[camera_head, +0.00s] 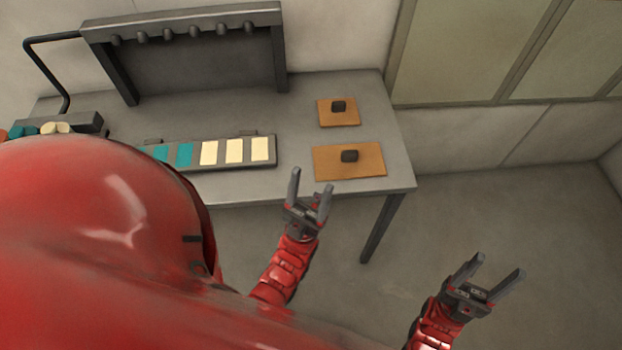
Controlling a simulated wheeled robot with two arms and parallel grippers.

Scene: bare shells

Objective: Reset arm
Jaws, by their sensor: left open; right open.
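My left gripper (310,188) is open and empty, with its fingers pointing up in the picture, near the front edge of the grey table (292,118). My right gripper (496,270) is open and empty over the floor, to the right of the table and lower in the picture. Both red arms are partly in view. My own red body covers the lower left of the picture and hides part of the table's left side.
On the table are a tray of teal and cream tiles (208,152), two orange boards (326,112) (331,166) with dark blocks, and a dark rack (200,60). Some teal and cream pieces (56,128) lie far left. The floor (500,200) at right is clear.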

